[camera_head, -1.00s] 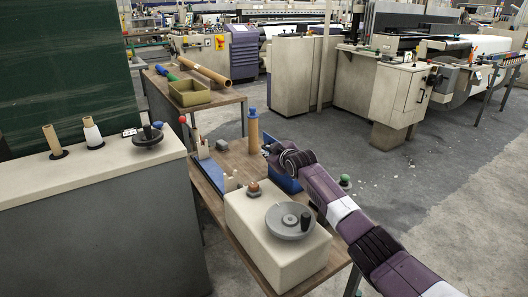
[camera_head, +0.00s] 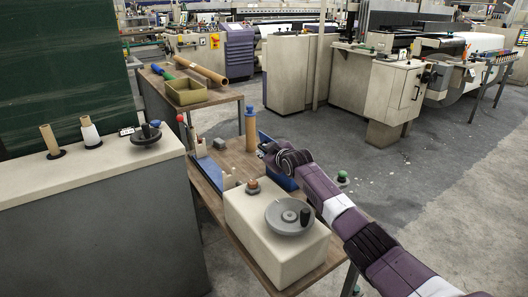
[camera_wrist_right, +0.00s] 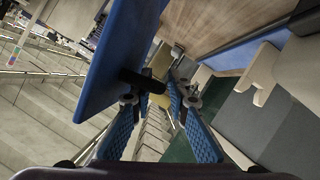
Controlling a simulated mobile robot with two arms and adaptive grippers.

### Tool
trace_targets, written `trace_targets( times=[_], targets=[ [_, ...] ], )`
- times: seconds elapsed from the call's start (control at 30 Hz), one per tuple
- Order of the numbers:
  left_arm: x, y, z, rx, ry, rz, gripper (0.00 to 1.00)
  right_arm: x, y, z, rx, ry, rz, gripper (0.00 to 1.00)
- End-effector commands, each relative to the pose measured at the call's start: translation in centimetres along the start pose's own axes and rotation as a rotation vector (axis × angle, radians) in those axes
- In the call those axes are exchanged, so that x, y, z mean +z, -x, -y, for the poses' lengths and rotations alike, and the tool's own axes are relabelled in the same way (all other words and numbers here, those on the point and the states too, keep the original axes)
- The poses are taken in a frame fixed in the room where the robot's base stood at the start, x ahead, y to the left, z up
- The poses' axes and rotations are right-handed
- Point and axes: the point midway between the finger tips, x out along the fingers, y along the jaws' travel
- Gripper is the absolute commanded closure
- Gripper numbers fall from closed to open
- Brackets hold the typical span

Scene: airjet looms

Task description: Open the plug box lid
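The blue plug box (camera_head: 283,180) stands on the wooden table, behind the cream housing and partly hidden by my right arm. My right gripper (camera_head: 270,150) is at the box, small and dark in the head view. In the right wrist view, a tilted blue panel (camera_wrist_right: 112,55), apparently the lid, fills the upper left. A black handle (camera_wrist_right: 143,80) sticks out from it towards the space between the blue fingertips of my right gripper (camera_wrist_right: 153,93). The fingers stand apart with a gap between them; a firm hold on the handle does not show. My left gripper is not in view.
A cream housing with a grey handwheel (camera_head: 289,216) stands in front of the box. A wooden post with a blue top (camera_head: 251,130) stands behind it. A cream-topped cabinet (camera_head: 80,180) is at the left. Open floor (camera_head: 430,165) lies to the right.

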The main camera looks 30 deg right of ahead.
Motion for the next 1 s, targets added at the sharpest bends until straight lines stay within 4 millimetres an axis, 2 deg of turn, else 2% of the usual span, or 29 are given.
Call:
trace_targets(
  times=[0.17,0.37,1.0],
  targets=[
    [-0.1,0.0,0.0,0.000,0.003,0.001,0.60,0.1,0.1,-0.1,0.001,0.001,0.001,0.84],
    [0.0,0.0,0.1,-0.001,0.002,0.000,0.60,0.1,1.2,-0.1,0.000,0.000,0.000,0.84],
    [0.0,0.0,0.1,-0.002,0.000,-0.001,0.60,0.1,8.8,0.0,0.001,0.003,0.001,0.84]
  ],
)
